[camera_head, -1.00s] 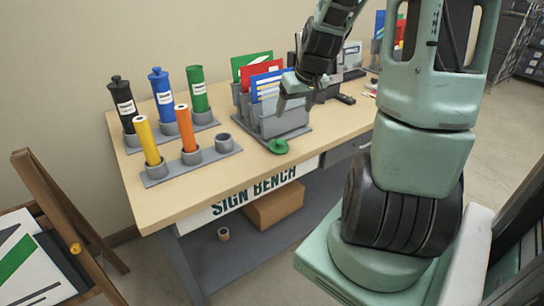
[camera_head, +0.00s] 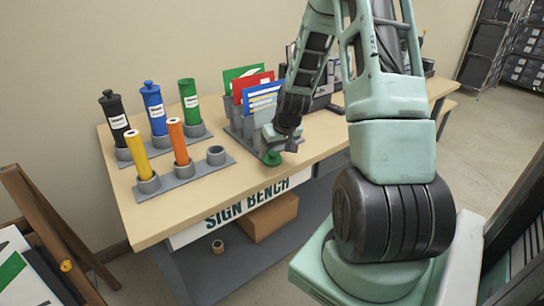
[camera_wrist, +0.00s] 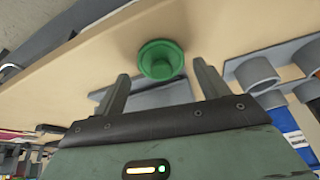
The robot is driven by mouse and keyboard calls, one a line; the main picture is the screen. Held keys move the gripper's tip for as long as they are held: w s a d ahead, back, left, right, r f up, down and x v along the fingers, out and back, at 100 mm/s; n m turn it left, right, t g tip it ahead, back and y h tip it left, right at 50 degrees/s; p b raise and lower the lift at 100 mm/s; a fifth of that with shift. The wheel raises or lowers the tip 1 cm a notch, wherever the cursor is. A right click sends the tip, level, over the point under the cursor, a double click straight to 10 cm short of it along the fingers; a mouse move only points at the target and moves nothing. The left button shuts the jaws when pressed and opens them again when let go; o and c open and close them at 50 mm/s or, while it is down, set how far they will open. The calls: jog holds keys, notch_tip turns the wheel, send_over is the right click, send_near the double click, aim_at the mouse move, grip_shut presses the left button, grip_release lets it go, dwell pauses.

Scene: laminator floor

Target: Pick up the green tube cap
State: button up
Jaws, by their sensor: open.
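The green tube cap (camera_head: 271,158) lies on the bench top (camera_head: 180,205), near its front edge and in front of the grey sign holder. In the wrist view the cap (camera_wrist: 161,60) is a round disc with a raised knob, just beyond the fingertips and between their lines. My gripper (camera_head: 282,143) is right by the cap, pointing down; in the wrist view my gripper (camera_wrist: 164,75) has its two fingers spread wide with nothing between them. I cannot tell the exact height of the fingertips above the bench. The green tube (camera_head: 189,101) stands uncapped at the back.
Black (camera_head: 115,122) and blue (camera_head: 155,108) capped tubes stand in the rear rack. Yellow (camera_head: 138,155) and orange (camera_head: 178,142) rolls stand in the front rack (camera_head: 205,168), beside an empty cup. The sign holder (camera_head: 240,122) with upright cards stands close behind my gripper.

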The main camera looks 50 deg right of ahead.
aim_at(274, 154)
jog(key=shift+x, duration=1.65)
jog(key=shift+a, duration=0.1)
jog(key=c, duration=0.7)
